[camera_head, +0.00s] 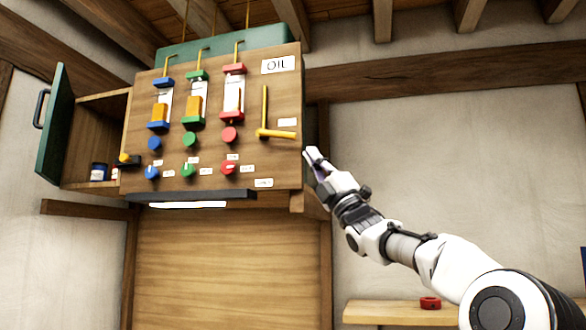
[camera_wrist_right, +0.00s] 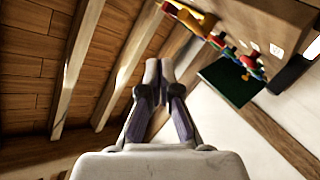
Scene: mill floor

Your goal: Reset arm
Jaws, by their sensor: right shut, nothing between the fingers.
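My right arm reaches up from the lower right in the head view. Its gripper (camera_head: 312,156) is shut and empty, close to the lower right edge of the wooden oil panel (camera_head: 215,150). In the right wrist view the gripper (camera_wrist_right: 158,66) shows with its fingers together and nothing between them, pointing toward the ceiling beams. The panel, with its colored knobs, shows at the upper right of that view (camera_wrist_right: 290,22). I cannot tell whether the gripper touches the panel. My left gripper is not in view.
A yellow lever (camera_head: 265,112) is on the panel's right part. A green door (camera_head: 56,125) stands open at left, beside a cabinet with small jars (camera_head: 98,172). A wooden shelf (camera_head: 390,313) at lower right bears a red ring-like object (camera_head: 430,303). The wall right of the panel is bare.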

